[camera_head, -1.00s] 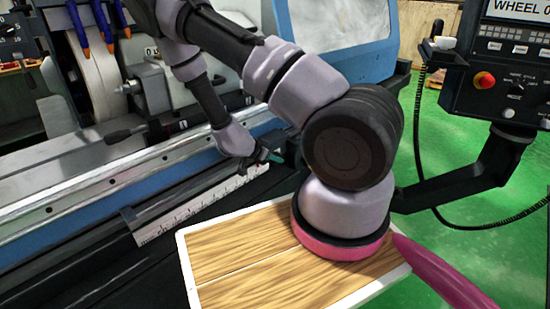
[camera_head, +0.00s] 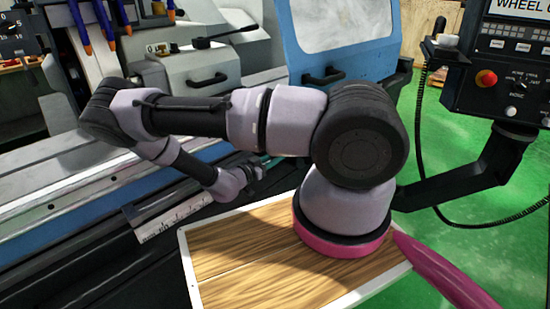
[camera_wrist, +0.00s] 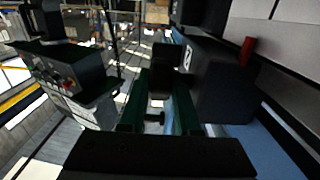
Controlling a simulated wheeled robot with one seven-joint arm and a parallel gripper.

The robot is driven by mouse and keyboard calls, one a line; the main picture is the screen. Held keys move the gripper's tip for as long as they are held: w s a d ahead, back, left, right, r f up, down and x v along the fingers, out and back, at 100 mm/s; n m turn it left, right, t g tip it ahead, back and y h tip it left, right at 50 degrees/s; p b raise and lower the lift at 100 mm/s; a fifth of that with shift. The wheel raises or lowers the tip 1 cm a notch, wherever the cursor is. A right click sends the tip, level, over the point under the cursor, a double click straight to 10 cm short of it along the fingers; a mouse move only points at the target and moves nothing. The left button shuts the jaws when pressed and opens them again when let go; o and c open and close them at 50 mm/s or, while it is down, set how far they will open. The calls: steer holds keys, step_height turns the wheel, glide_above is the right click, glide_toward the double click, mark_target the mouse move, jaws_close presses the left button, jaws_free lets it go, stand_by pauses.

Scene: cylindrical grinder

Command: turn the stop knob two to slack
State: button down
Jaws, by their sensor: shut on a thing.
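In the wrist view, my gripper (camera_wrist: 161,80) has two green fingers, one on each side of a dark, blocky piece. I take this piece to be stop knob two (camera_wrist: 164,62). It looks gripped between the fingertips. A black block beside it carries a white mark like a 2 (camera_wrist: 187,57). A small T-shaped dark piece (camera_wrist: 155,117) shows between the fingers, nearer my palm. In the head view, my gripper (camera_head: 266,166) is low at the machine's front rail, right of the scale; the knob is hidden there.
A white ruler scale (camera_head: 172,219) lies along the rail. The wood-topped board (camera_head: 250,275) is in front. The control panel (camera_head: 505,85) with a red button stands at the right. The blue door (camera_head: 335,40) is behind my arm. A red handle (camera_wrist: 247,50) shows in the wrist view.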

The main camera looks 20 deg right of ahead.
steer(key=shift+f, duration=0.1)
stand_by(0.4)
steer(key=c, duration=0.9)
jaws_free()
steer(key=v, duration=1)
steer(key=shift+s+a, duration=0.15)
steer(key=shift+a, duration=0.25)
